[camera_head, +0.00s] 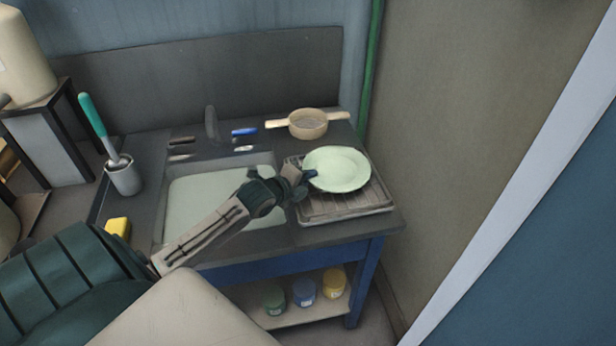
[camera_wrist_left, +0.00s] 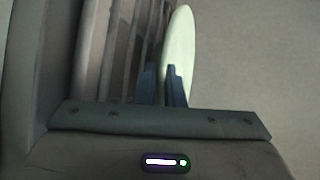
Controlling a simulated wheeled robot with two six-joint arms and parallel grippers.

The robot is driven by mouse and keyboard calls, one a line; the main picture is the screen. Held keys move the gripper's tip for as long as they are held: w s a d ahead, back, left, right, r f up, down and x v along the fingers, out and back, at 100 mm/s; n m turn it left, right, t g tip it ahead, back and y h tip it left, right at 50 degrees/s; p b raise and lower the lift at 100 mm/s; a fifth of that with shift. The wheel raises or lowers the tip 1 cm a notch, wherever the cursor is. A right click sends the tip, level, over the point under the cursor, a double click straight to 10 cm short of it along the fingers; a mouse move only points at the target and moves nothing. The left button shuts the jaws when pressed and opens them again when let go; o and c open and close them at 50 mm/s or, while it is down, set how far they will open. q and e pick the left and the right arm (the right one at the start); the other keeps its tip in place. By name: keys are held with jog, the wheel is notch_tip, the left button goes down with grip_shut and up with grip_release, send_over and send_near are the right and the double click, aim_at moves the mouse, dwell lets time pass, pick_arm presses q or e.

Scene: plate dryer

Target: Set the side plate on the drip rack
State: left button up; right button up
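The pale green side plate (camera_head: 337,169) is over the drip rack (camera_head: 345,205) at the right end of the counter. My left gripper (camera_head: 311,174) reaches in from the left and holds the plate by its left rim. In the left wrist view the plate (camera_wrist_left: 180,50) shows edge-on, with its rim between the blue fingers (camera_wrist_left: 164,86). The rack's bars (camera_wrist_left: 125,50) run beside the plate there, with a narrow gap between. The plate hides much of the rack in the head view. My right gripper is not in view.
A sink (camera_head: 190,200) lies left of the rack. A strainer (camera_head: 308,124) with light handles sits behind the rack. A brush (camera_head: 97,120) stands in a grey cup (camera_head: 124,177) at the left. A yellow sponge (camera_head: 118,227) lies near the front left. A wall bounds the right side.

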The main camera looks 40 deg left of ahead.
pick_arm(q)
jog(key=shift+o, duration=0.9)
jog(key=shift+r, duration=0.25)
jog(key=p+v, duration=0.2)
jog(key=v, duration=1)
jog(key=shift+f, duration=0.1)
